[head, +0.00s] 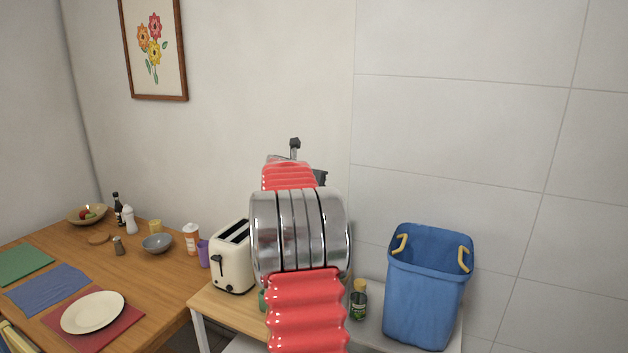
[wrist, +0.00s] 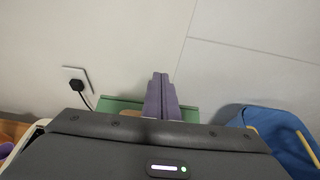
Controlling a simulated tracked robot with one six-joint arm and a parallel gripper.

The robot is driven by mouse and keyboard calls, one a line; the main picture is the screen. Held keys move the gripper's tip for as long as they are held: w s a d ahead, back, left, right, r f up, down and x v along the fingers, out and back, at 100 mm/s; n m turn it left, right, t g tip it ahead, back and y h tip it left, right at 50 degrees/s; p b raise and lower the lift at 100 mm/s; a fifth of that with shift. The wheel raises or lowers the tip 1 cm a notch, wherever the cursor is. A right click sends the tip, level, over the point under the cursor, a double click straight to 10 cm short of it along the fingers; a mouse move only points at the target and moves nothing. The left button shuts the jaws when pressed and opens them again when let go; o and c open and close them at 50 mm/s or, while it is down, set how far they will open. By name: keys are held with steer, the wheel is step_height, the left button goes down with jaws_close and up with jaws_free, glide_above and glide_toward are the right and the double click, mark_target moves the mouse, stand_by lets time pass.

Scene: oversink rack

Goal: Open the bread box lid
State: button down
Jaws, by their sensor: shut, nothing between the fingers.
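A green surface, apparently the bread box (wrist: 121,105), shows in the wrist view on both sides of my gripper (wrist: 160,80). Only narrow strips of it are visible, against the wall; the rest is hidden behind my gripper's dark body. I cannot tell whether the lid is open or closed. My gripper's purple-grey fingers are shut together and empty, in front of or over the green surface; I cannot tell if they touch it. In the head view my red and chrome arm covers the bread box, leaving only a small green sliver (head: 262,300) beside the toaster.
A cream toaster (head: 233,262) stands left of my arm. A jar (head: 358,301) and a blue bin (head: 425,290) stand to the right. A wall socket with a black plug (wrist: 77,84) is behind. The wooden table (head: 150,285) at left holds dishes and mats.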

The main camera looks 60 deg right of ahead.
steer(key=shift+a, duration=0.1)
steer(key=shift+s+a, duration=0.2)
steer(key=shift+a, duration=1.6)
steer(key=shift+s+a+r, duration=0.1)
steer(key=shift+a+r, duration=0.15)
steer(key=shift+r, duration=0.1)
step_height(320, 180, up, 9)
steer(key=a, duration=0.2)
steer(key=shift+s+a, duration=0.15)
